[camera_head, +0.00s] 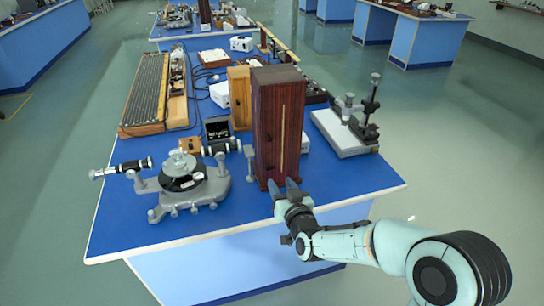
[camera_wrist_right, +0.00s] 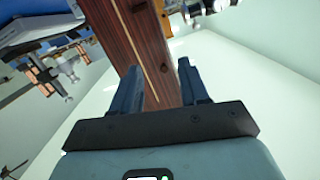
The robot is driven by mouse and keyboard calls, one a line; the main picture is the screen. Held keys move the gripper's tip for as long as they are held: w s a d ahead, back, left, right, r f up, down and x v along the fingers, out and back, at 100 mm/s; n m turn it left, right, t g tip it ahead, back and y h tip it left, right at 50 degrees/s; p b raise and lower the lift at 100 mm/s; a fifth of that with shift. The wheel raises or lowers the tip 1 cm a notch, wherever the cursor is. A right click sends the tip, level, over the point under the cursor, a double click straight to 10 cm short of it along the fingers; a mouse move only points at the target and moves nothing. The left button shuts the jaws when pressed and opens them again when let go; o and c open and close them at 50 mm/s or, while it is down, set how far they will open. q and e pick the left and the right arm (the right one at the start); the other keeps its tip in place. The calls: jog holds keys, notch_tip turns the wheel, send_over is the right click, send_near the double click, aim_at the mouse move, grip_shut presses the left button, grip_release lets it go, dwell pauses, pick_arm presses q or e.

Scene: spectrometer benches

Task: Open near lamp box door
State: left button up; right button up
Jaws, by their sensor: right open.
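The near lamp box is most likely the tall dark red-brown wooden box (camera_head: 277,120) standing upright near the front of the blue bench. A thin pale vertical line runs down its front face; I see no door standing open. My right gripper (camera_head: 284,186) is open at the lower front of this box. In the right wrist view, the wooden box (camera_wrist_right: 137,45) lies beyond and between the two open fingers (camera_wrist_right: 160,82). Whether the fingertips touch the wood I cannot tell. My left gripper is not in view.
A grey spectrometer (camera_head: 185,182) stands left of the box on the blue bench (camera_head: 375,180). A lighter wooden box (camera_head: 240,98) stands behind it. A white-based stand (camera_head: 342,133) is to the right. The bench's front right corner is clear.

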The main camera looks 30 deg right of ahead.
aim_at(271, 141)
notch_tip(271, 141, up, 5)
jog(key=d+t+h, duration=0.1)
jog(key=p+x, duration=0.3)
jog(key=x, duration=0.9)
jog(key=shift+w+r+p, duration=0.15)
jog(key=shift+w+p, duration=0.15)
jog(key=shift+w, duration=0.05)
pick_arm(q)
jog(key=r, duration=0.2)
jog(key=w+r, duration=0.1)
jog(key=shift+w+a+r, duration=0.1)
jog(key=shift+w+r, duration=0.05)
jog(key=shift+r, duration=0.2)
pick_arm(e)
grip_shut()
